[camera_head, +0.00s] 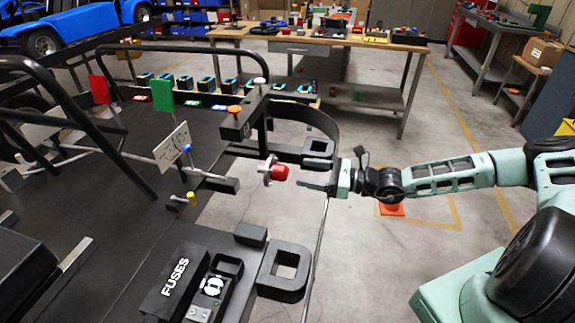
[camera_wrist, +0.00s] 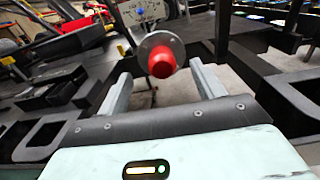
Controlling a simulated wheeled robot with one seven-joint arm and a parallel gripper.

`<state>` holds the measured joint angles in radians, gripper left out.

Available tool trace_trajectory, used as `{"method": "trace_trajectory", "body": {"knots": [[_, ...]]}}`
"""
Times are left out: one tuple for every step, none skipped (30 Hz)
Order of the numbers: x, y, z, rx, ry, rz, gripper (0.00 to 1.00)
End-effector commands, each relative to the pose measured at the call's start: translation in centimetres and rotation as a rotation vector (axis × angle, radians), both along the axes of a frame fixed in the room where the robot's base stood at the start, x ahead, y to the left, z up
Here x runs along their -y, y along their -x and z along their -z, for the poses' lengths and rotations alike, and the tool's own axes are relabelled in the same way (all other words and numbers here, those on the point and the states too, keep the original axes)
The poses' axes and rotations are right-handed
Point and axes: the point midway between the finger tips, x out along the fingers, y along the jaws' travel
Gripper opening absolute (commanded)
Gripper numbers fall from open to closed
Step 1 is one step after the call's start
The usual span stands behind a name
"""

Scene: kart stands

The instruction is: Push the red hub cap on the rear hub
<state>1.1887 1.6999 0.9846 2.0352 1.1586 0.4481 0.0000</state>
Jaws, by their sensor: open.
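The red hub cap (camera_head: 280,173) is at the outer face of the rear hub (camera_head: 267,168), a grey round flange on the end of the kart's axle. In the wrist view, the cap (camera_wrist: 161,63) covers the middle of the hub disc (camera_wrist: 172,42). I cannot tell how deeply it is seated. My gripper (camera_head: 305,181) is just right of the cap, pointing at it. In the wrist view, my gripper (camera_wrist: 160,75) has its two fingers spread wide and empty, with the cap centred ahead between their tips.
The black kart frame (camera_head: 321,130) and its bracket (camera_head: 318,148) lie close behind the gripper. A FUSES box (camera_head: 178,275) and a square-holed block (camera_head: 283,270) stand nearer the camera. Open floor (camera_head: 430,140) lies to the right.

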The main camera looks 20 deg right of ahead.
Motion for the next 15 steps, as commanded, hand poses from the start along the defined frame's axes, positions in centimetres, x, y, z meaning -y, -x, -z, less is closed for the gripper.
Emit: {"method": "trace_trajectory", "body": {"knots": [[-1.0, -0.5, -0.3, -0.001, -0.003, -0.003, 0.67], [-1.4, -0.8, -0.3, -0.001, -0.003, -0.002, 0.67], [-2.0, -1.2, -0.3, -0.001, -0.003, -0.002, 0.67], [-2.5, -1.5, -0.2, -0.001, -0.003, -0.003, 0.67], [-2.9, -1.8, -0.2, -0.001, -0.002, -0.002, 0.67], [-3.4, -2.1, -0.2, -0.001, -0.002, -0.002, 0.67], [-3.7, -2.3, -0.2, -0.001, -0.002, -0.002, 0.67], [-4.0, -2.6, -0.2, 0.0, -0.001, -0.002, 0.67], [-4.4, -2.8, -0.2, 0.0, 0.0, -0.002, 0.67], [-4.6, -3.0, -0.1, -0.001, 0.001, -0.002, 0.67], [-4.8, -3.2, -0.1, 0.0, 0.0, -0.001, 0.67], [-5.1, -3.3, -0.1, 0.0, 0.0, -0.001, 0.67], [-5.2, -3.4, -0.1, 0.001, -0.001, -0.001, 0.67], [-5.4, -3.5, -0.1, 0.001, -0.001, -0.001, 0.67], [-5.5, -3.6, -0.1, 0.0, 0.0, -0.001, 0.67]]}}
